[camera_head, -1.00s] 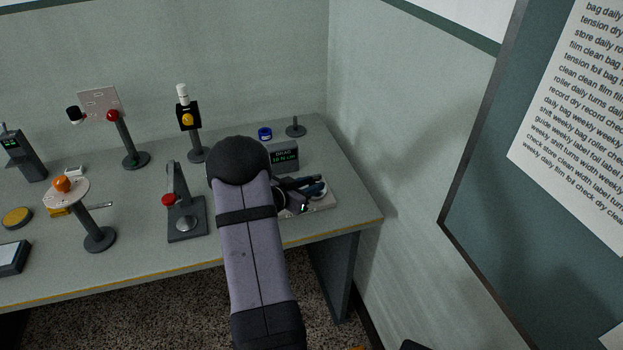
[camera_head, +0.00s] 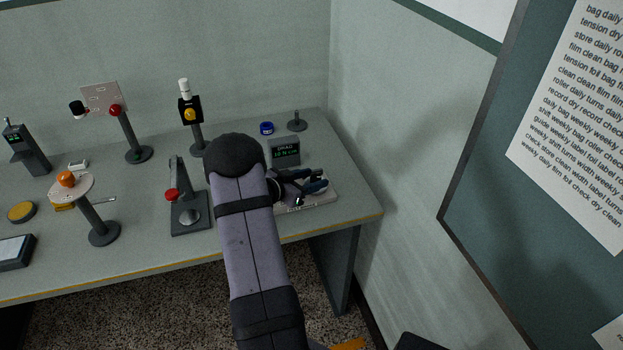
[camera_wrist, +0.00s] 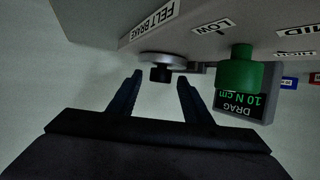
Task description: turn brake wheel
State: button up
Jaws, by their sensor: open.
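In the wrist view, a grey round disc with a dark knob (camera_wrist: 161,73) sticks out from the light plate labelled FELT BRAKE (camera_wrist: 150,22); it looks like the brake wheel. The knob lies ahead of my open gripper (camera_wrist: 160,92), between the lines of its two dark fingers, with nothing held. Contact cannot be made out. A green cylinder (camera_wrist: 238,72) stands to the right, in front of a display (camera_wrist: 245,103) reading DRAG 10 N cm. In the head view, my gripper (camera_head: 312,185) is over the light plate (camera_head: 322,201) and hides the wheel.
The display (camera_head: 284,152) stands just behind my gripper in the head view. A lever stand with a red knob (camera_head: 189,212) is left of my arm. A blue ring (camera_head: 267,128) and a short spindle (camera_head: 297,121) are behind. The wall rises close at right.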

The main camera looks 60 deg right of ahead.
jog(key=shift+b+v, duration=0.6)
jog(key=shift+v, duration=3)
